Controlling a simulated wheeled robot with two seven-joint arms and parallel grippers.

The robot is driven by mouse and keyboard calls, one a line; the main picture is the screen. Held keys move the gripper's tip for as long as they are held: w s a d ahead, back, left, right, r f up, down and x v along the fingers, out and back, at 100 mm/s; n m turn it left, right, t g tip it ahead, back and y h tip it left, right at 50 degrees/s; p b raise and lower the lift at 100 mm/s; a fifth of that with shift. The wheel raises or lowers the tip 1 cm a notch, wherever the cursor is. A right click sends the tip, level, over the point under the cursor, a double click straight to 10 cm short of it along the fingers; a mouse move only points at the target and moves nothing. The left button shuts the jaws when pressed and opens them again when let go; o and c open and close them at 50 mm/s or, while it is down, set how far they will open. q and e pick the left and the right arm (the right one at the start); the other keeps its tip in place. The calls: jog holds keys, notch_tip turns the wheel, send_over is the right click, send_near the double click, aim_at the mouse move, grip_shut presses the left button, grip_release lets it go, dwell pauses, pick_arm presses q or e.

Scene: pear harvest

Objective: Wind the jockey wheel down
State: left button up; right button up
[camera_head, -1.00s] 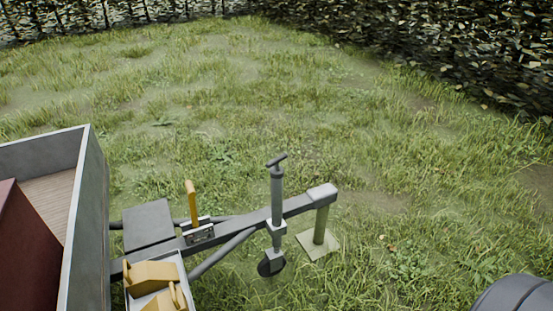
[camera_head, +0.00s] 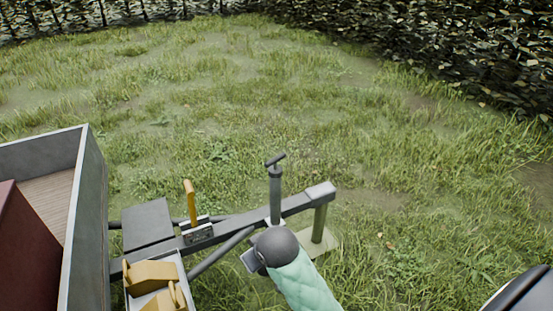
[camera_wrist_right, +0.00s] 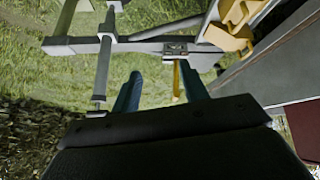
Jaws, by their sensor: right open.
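The jockey wheel's grey tube (camera_head: 275,190) stands upright beside the trailer drawbar (camera_head: 300,203), with a dark T-shaped handle (camera_head: 276,160) on top. Its lower part and wheel are hidden behind my right arm in the head view. In the right wrist view the scene is upside down; the tube (camera_wrist_right: 103,68) is at the left, its handle (camera_wrist_right: 97,113) lowest. My right gripper (camera_wrist_right: 163,76) is open and empty, its teal fingers to the right of the tube and apart from it. My left gripper is not in view.
A yellow lever (camera_head: 191,203) stands on the drawbar. Yellow chocks (camera_head: 152,275) lie in a tray beside the grey trailer box (camera_head: 88,190). A post (camera_head: 319,222) on a base plate stands under the drawbar's front end. Open grass lies beyond; a hedge (camera_head: 440,40) borders it.

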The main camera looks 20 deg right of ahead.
jog(key=w+r+n+t+y+p, duration=0.15)
jog(key=w+r+n+t, duration=0.85)
jog(key=w+r, duration=1.4)
jog(key=w+r+n+t+y, duration=0.2)
jog(key=w+r+n+t, duration=0.75)
jog(key=w+r, duration=1.45)
jog(key=w+f+n+g+y, duration=0.4)
jog(key=f+n+g+y, duration=0.4)
jog(key=n, duration=0.9)
jog(key=n+g+h, duration=1.3)
jog(key=n+g, duration=0.5)
jog(key=g, duration=0.2)
send_near(276, 158)
notch_tip(276, 158, down, 3)
pick_arm(q)
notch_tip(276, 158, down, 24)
jog(key=p, duration=0.3)
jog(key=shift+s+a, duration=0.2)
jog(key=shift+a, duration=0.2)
pick_arm(e)
jog(key=f, duration=0.5)
jog(key=d+f, duration=0.1)
jog(key=f, duration=0.2)
jog(key=shift+s+d, duration=0.1)
jog(key=shift+s, duration=0.2)
